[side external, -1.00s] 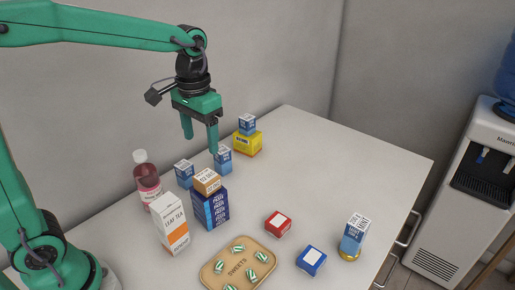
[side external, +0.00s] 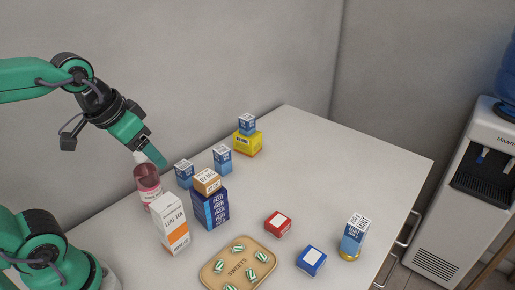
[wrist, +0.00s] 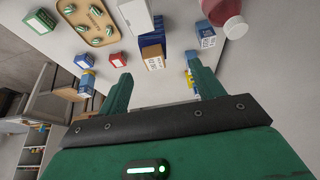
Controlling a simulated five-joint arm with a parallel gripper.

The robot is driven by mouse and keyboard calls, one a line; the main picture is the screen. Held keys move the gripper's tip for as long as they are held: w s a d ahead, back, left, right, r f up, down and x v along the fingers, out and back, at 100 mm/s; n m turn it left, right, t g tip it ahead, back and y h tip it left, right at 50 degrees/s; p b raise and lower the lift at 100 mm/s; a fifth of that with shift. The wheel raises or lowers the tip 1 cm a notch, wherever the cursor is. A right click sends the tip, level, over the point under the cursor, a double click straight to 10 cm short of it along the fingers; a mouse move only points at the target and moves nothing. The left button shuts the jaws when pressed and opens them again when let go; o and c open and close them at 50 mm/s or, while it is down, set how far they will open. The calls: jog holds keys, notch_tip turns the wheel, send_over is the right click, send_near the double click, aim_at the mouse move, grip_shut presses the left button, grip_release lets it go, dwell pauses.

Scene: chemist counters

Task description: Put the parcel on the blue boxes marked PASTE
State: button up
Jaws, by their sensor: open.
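The parcel, a small brown box with a white label (side external: 207,181), rests on top of the blue boxes marked PASTE (side external: 211,208) in the side view. In the wrist view the parcel (wrist: 152,52) and the blue boxes (wrist: 157,31) show ahead of the fingers. My gripper (side external: 158,162) is open and empty, tilted, up and to the left of the parcel and apart from it. It appears close to the top of the pink bottle in the side view. Both fingers show in the wrist view (wrist: 160,85) with nothing between them.
A pink bottle (side external: 147,186) and a leaf tea carton (side external: 171,224) stand left of the boxes. Small blue boxes (side external: 184,174) stand behind. A sweets tray (side external: 211,275), a red box (side external: 278,223) and a blue box (side external: 311,260) lie in front.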

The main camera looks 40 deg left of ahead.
jog(key=shift+s+a+f+t, duration=0.1)
jog(key=shift+s+f+t, duration=0.1)
jog(key=shift+s, duration=0.2)
jog(key=shift+s+a+f+t, duration=0.1)
jog(key=shift+s+f+t, duration=0.1)
jog(key=shift+s, duration=0.2)
